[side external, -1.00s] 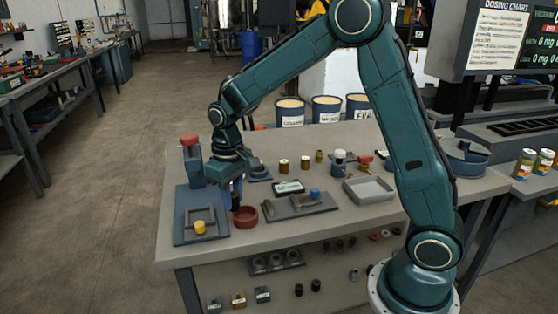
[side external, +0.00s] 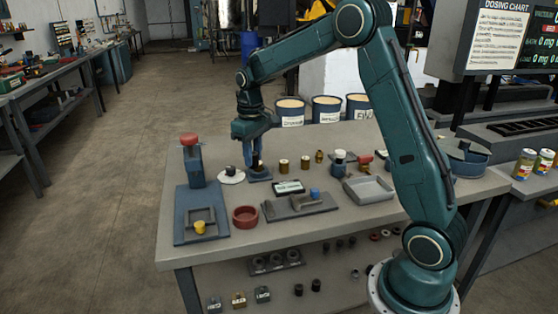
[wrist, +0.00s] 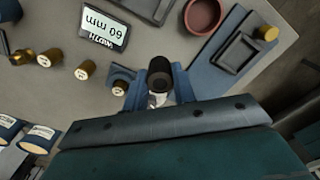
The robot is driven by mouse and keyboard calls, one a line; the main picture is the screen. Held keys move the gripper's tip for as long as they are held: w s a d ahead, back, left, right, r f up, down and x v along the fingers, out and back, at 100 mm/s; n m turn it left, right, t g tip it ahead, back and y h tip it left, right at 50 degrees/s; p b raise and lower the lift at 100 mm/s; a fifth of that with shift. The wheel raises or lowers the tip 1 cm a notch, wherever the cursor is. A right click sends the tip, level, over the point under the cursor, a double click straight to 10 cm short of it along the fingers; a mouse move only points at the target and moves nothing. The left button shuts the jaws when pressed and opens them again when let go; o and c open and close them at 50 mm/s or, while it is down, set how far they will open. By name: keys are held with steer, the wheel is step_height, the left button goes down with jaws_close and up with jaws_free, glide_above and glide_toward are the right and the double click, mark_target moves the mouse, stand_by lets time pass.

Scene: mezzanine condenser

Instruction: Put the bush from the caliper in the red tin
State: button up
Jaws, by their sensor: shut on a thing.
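My gripper (side external: 254,163) is shut on a dark bush (wrist: 160,72), which sits upright between the fingers in the wrist view. In the side view it is over or beside a small blue block (side external: 261,177) at the back of the bench; I cannot tell the gap. The red tin (side external: 245,217) is open, looks empty and stands in front of the gripper; it also shows at the top of the wrist view (wrist: 203,16). The caliper (side external: 289,208) is a grey plate with a blue knob, right of the tin, partly cut off in the wrist view.
A display reading 60 mm (wrist: 103,24) lies by the caliper. Brass cylinders (side external: 283,165) stand to the right. A white disc (side external: 231,178) with a dark piece is left of the gripper. A blue plate (side external: 192,236) with a yellow piece is left of the tin.

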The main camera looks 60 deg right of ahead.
steer(key=s+d+r, duration=0.3)
steer(key=d, duration=0.5)
steer(key=s+d+r+m, duration=0.1)
steer(key=s+d+r, duration=0.2)
steer(key=d, duration=0.6)
steer(key=s+d+r, duration=0.3)
steer(key=d, duration=0.5)
step_height(320, 180, down, 16)
steer(key=shift+w+f, duration=0.1)
steer(key=shift+f, duration=2.1)
steer(key=shift+f, duration=0.15)
steer(key=o, duration=1)
